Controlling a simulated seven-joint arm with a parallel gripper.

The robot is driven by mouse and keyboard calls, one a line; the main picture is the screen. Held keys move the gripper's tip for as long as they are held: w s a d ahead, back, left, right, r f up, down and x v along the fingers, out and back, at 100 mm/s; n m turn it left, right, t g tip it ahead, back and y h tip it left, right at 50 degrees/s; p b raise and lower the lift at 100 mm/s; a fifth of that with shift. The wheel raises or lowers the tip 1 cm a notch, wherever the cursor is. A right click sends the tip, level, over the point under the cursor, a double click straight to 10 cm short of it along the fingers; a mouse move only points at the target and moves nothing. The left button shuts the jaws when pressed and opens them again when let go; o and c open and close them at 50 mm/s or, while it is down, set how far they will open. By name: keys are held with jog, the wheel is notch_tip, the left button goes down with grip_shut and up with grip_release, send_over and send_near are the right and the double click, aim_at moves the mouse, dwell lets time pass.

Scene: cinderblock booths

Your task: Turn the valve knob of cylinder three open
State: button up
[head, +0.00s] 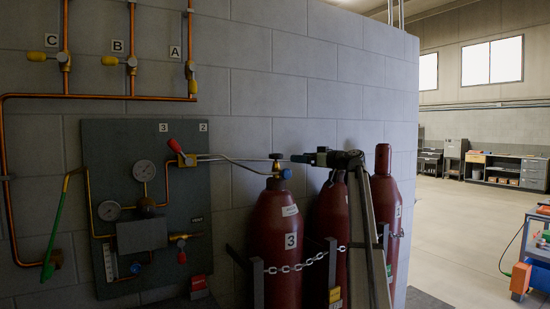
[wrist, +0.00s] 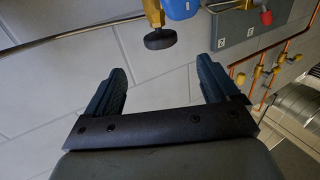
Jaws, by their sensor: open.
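Cylinder three (head: 277,270) is a dark red cylinder labelled 3, upright behind a chain. Its valve knob (head: 276,156) is a small dark disc on top of a brass valve with a blue fitting (head: 286,174). My gripper (head: 298,158) is just right of the knob in the head view, at about its height and pointing left. In the wrist view my gripper (wrist: 170,64) is open and empty. The round dark knob (wrist: 160,38) shows just beyond the fingertips, between the lines of the two fingers, apart from both. The blue fitting (wrist: 182,8) is cut off by the top edge.
Two more red cylinders (head: 383,205) stand to the right, partly behind my arm. A chain (head: 300,264) runs across the cylinders. A grey panel (head: 100,165) with gauges and a red-handled valve (head: 177,147) is at left. A hose (head: 230,158) runs from it to the cylinder valve.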

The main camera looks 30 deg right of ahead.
aim_at(275, 156)
jog(key=x, duration=1.3)
jog(key=shift+w, duration=0.15)
jog(key=shift+c, duration=0.3)
jog(key=c, duration=0.9)
